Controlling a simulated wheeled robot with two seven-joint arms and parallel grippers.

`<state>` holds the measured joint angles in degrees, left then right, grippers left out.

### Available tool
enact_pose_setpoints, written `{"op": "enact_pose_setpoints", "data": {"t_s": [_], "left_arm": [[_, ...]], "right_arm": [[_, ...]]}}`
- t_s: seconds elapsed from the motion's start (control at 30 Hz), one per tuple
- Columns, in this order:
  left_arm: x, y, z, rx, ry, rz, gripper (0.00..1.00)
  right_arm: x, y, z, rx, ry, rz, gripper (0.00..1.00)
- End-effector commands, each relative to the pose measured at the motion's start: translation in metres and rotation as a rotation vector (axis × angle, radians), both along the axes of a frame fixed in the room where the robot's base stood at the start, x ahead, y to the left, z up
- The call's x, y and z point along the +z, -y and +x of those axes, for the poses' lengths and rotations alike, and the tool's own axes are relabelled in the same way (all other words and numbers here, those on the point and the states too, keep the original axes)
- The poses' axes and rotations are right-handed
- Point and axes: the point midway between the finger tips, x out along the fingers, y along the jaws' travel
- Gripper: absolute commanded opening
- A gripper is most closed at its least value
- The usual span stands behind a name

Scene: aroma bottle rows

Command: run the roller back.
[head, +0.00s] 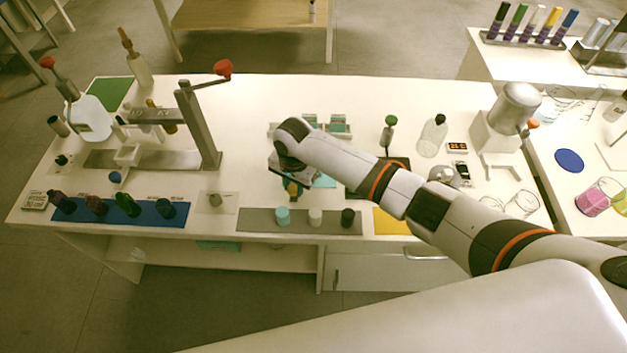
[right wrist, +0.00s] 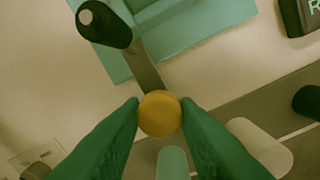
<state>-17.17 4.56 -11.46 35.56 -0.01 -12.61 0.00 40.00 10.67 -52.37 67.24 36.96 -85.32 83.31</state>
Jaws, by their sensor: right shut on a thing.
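My right gripper (head: 292,190) is low over the middle of the white table. In the right wrist view its two green fingers (right wrist: 160,112) are shut on the round yellow end of the roller's handle (right wrist: 160,114). Part of the teal sheet also shows in the head view (head: 324,181). My right arm hides most of the roller there. My left gripper is not in view.
A grey mat (head: 257,222) in front holds a teal, a white and a black bottle cap or jar. A blue mat (head: 78,214) with several dark bottles lies to the left. A press with a red knob (head: 222,69) stands behind. Table surface behind my gripper is partly clear.

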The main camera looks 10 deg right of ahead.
Motion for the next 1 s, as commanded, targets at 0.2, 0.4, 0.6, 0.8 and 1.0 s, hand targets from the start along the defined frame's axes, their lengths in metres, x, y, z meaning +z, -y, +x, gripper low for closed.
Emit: {"op": "enact_pose_setpoints", "data": {"t_s": [0.2,0.4,0.6,0.8,1.0], "left_arm": [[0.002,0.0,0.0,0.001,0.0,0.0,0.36],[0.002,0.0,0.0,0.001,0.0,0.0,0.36],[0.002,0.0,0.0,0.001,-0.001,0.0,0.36],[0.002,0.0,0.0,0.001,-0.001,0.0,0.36],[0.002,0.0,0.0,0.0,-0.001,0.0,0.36]], "right_arm": [[0.001,-0.01,0.003,0.001,0.004,0.001,0.0],[0.001,-0.011,0.003,0.002,0.004,0.004,0.0],[0.001,-0.01,0.003,0.002,0.002,0.002,0.5],[0.001,-0.01,0.002,0.001,0.001,0.0,0.5],[0.018,-0.01,0.003,0.002,0.004,0.003,0.5]]}}
